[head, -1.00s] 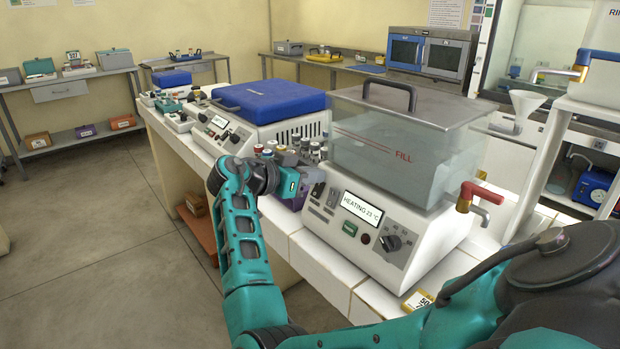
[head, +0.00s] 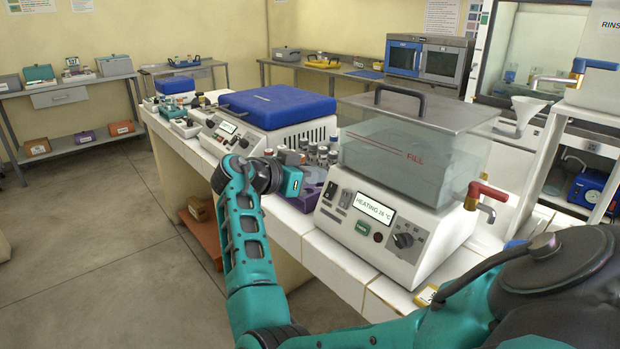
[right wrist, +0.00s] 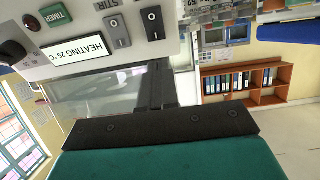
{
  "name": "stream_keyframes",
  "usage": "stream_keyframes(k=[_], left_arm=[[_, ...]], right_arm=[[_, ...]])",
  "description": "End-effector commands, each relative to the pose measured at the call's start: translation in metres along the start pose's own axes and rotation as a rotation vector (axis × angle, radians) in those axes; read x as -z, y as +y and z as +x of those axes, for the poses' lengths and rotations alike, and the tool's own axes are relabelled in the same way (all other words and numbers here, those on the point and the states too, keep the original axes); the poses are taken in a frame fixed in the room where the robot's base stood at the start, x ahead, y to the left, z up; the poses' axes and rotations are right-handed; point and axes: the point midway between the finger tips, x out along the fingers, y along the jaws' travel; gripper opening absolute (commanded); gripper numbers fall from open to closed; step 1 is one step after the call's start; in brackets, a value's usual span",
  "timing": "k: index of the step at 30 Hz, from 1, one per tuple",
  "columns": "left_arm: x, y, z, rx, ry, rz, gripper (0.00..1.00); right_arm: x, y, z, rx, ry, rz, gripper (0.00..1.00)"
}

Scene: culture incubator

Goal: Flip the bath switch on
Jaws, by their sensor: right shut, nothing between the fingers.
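The water bath (head: 388,235) is a white unit with a clear, lidded tank on top. Its display (head: 375,206) reads HEATING, and in the right wrist view the display (right wrist: 75,52) appears to read 26 °C. My right gripper (head: 308,180) is shut and empty, left of the panel and apart from the switches. My left gripper is out of view.
A purple holder (head: 303,198) and several capped bottles stand behind my right gripper. A blue-lidded unit (head: 272,106) stands farther left on the tiled bench. A red-handled tap (head: 486,194) juts from the bath's right side.

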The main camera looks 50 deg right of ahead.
Motion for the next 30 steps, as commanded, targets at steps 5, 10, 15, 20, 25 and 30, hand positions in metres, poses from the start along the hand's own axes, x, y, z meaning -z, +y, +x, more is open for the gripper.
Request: stream_keyframes(k=[5,10,15,20,25,30], left_arm=[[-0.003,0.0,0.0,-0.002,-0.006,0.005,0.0],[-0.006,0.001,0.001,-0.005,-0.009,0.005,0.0],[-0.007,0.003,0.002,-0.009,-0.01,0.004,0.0],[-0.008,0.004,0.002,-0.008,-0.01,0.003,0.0],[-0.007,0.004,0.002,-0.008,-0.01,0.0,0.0],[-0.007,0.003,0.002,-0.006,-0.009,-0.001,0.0]], right_arm=[[0.009,-0.001,-0.018,0.005,0.0,0.004,0.0],[0.018,0.0,-0.056,0.003,0.0,0.003,0.0],[0.024,0.001,-0.082,0.001,0.0,0.001,0.0],[0.027,0.001,-0.094,0.0,-0.001,0.001,0.0],[0.028,0.001,-0.096,0.0,0.0,0.001,0.0],[0.028,0.001,-0.095,0.0,0.0,0.0,0.0]])
